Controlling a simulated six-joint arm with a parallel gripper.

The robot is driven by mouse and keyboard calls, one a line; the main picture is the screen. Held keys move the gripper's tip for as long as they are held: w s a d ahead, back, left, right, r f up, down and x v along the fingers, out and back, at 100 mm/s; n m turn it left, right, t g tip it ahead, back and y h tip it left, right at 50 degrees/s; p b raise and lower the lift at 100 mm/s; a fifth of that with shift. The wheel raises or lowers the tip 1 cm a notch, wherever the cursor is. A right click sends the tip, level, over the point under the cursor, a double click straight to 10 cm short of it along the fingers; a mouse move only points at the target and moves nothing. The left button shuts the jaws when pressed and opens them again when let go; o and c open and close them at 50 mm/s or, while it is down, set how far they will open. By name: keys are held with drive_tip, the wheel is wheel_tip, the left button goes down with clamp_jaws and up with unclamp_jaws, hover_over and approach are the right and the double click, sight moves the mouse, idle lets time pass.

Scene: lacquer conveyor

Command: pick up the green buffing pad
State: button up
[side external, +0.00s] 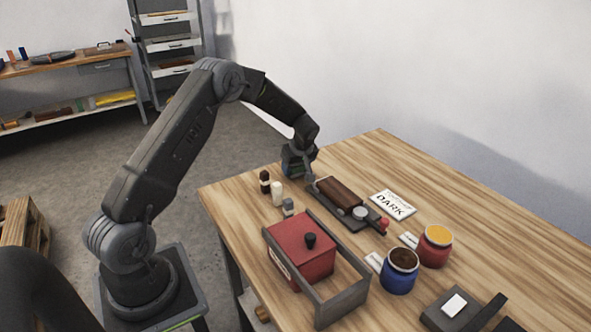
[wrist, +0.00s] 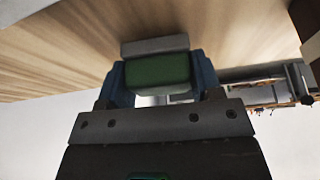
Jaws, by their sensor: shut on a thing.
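The green buffing pad (wrist: 158,71) sits between the two blue fingers of my gripper (wrist: 160,78) in the wrist view. My gripper is shut on it, with a finger against each side. A light grey block-like part (wrist: 155,45) lies along the pad's far edge; I cannot tell whether it belongs to the pad. In the side external view my gripper (side external: 298,163) is low by the table's far left edge, near the end of the dark tray. The pad is small and mostly hidden there, and its exact height over the table is unclear.
A dark tray (side external: 323,200) with a brown block (side external: 340,192) lies close by the gripper. Small bottles (side external: 277,193), a "DARK" card (side external: 393,205), a red box (side external: 300,258) in a grey frame, and blue (side external: 398,276) and red (side external: 434,250) jars stand nearby. The table's far right is clear.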

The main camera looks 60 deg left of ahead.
wheel_tip(320, 180, up, 3)
drive_tip(key=shift+r, duration=0.1)
drive_tip(key=s+a+r, duration=0.6)
drive_tip(key=s, duration=0.3)
drive_tip(key=shift+s+a+r, duration=0.15)
drive_tip(key=shift+s+r, duration=0.2)
drive_tip(key=shift+s, duration=0.05)
drive_tip(key=o, duration=0.3)
drive_tip(key=shift+c, duration=1.1)
